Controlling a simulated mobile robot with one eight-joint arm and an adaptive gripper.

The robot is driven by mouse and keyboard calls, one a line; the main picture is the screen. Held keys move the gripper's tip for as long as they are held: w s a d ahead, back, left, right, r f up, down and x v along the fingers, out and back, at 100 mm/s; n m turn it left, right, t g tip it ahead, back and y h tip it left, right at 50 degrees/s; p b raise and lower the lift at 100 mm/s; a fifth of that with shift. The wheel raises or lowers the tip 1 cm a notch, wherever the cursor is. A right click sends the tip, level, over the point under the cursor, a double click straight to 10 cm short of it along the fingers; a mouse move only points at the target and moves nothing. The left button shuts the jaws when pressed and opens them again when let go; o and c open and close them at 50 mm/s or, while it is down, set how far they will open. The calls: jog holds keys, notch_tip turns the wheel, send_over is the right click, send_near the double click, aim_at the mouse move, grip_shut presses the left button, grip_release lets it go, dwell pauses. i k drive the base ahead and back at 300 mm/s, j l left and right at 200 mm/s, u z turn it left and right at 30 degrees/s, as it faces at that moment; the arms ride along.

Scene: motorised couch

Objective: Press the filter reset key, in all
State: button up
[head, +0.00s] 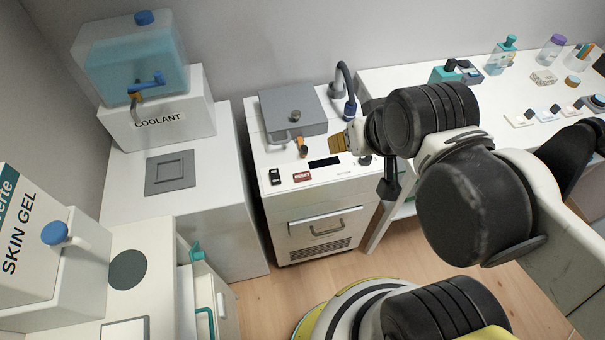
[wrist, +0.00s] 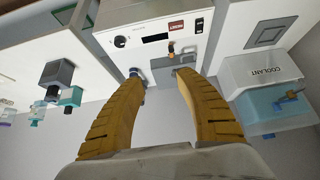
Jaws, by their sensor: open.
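A small red key (head: 302,177) with white lettering too small to read for sure sits on the front panel of the white cabinet (head: 290,210). I cannot confirm that it is the filter reset key. In the wrist view the red key (wrist: 176,25) is near the top, between a dark display (wrist: 155,38) and a black switch (wrist: 199,22). My gripper (wrist: 162,82) is open and empty, with its yellow fingers apart. In the head view my gripper (head: 338,143) is above the cabinet's right part, to the right of the key and apart from it.
A grey lidded basin (head: 292,107), a brass-coloured tap (head: 303,150) and a dark hose spout (head: 347,90) stand behind the panel. A black knob (head: 364,160) is at its right. A coolant tank (head: 140,60) stands left.

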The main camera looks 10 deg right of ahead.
aim_at(304, 176)
jog(key=l+u, duration=0.35)
jog(key=k+l+u, duration=0.2)
jog(key=l+u, duration=0.2)
jog(key=k+l+u, duration=0.15)
jog(key=l+u, duration=0.2)
jog(key=k+l+u, duration=0.1)
jog(key=u, duration=0.2)
jog(key=k+l+u, duration=0.1)
jog(key=u, duration=0.25)
jog(key=l, duration=0.1)
